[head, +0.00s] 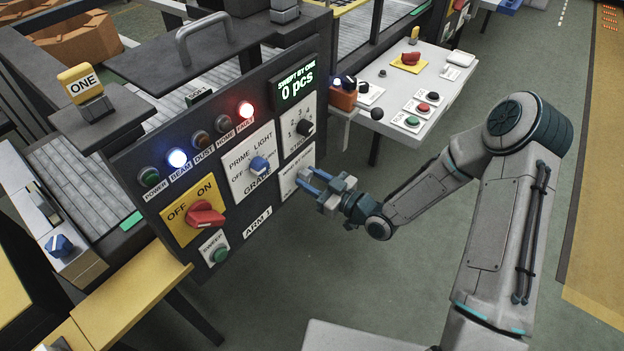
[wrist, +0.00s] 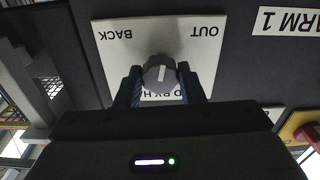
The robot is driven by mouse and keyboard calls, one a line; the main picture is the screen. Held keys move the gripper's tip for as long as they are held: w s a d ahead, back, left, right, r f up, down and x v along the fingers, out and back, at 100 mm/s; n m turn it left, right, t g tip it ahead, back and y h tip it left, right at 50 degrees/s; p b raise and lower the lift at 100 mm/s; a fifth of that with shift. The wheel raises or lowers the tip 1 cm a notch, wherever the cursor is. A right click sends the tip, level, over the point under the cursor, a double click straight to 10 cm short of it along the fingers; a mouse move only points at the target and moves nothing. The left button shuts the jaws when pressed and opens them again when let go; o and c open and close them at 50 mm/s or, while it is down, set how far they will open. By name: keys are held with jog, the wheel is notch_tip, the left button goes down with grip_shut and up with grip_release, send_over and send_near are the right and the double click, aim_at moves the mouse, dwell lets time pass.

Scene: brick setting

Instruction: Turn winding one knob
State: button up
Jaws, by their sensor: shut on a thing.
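The winding knob (wrist: 160,72) is grey with a white pointer line. It sits on a white plate (wrist: 118,38) marked "OUT" and "BACK", with a partly covered line of text beside the knob. My gripper (head: 313,181) is at this plate (head: 289,183) at the lower right of the dark control panel (head: 232,217). In the wrist view its two blue-grey fingers stand on either side of the knob, shut on it. The pointer line runs nearly straight across the plate, between the two words. In the head view the fingers largely hide the knob.
The panel also bears a red OFF/ON switch (head: 205,214), a blue grade knob (head: 259,165), a black dial (head: 305,128), a green button (head: 220,255) and a display (head: 294,86) reading "0 pcs". The blue and red lamps are lit. A white side table (head: 440,86) stands behind; the floor at right is clear.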

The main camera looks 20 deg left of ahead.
jog(key=m, duration=0.4)
jog(key=shift+m, duration=2.2)
jog(key=shift+s, duration=0.1)
jog(key=o, duration=1)
jog(key=shift+d, duration=0.1)
jog(key=v, duration=1.3)
jog(key=shift+d, duration=0.3)
